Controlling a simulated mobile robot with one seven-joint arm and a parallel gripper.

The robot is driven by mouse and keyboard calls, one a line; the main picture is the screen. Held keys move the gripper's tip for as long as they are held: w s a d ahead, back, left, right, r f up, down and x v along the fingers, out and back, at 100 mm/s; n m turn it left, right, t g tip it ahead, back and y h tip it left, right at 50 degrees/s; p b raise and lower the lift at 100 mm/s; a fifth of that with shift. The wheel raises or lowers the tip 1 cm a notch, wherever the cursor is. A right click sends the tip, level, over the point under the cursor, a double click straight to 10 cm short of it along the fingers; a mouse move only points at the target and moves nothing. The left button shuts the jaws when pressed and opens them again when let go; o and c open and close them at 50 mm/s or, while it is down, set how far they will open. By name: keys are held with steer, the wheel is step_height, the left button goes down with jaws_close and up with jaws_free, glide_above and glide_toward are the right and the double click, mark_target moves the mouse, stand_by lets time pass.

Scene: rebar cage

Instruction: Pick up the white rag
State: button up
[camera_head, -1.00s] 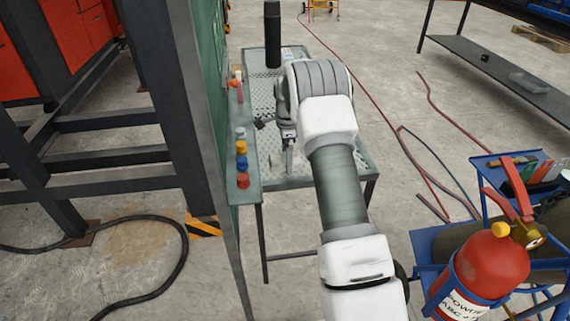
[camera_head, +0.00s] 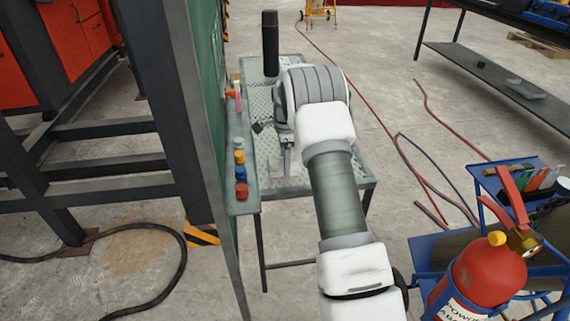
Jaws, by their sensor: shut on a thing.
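My gripper (camera_head: 287,168) points down over the perforated metal table (camera_head: 335,185), at the lower end of my arm's wrist. It is small in view and partly covered by my own arm. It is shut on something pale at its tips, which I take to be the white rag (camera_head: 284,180). The rag's outline is too small and too close in tone to the tabletop to make out. I cannot tell whether it still touches the table.
A black cylinder (camera_head: 270,43) stands at the table's back. Several coloured caps (camera_head: 240,172) line the narrow ledge (camera_head: 245,205) on the left, beside a dark upright post (camera_head: 170,110). A red fire extinguisher (camera_head: 487,278) sits on a blue cart at right. Hoses cross the floor.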

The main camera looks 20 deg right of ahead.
steer(key=r, duration=0.2)
steer(key=r+p, duration=0.1)
steer(key=shift+s+d+r, duration=0.1)
steer(key=shift+s+d, duration=0.2)
steer(key=shift+d, duration=0.05)
steer(key=s+d+r+p, duration=0.2)
steer(key=s+d+r, duration=0.4)
steer(key=s+d, duration=0.1)
steer(key=shift+s, duration=0.6)
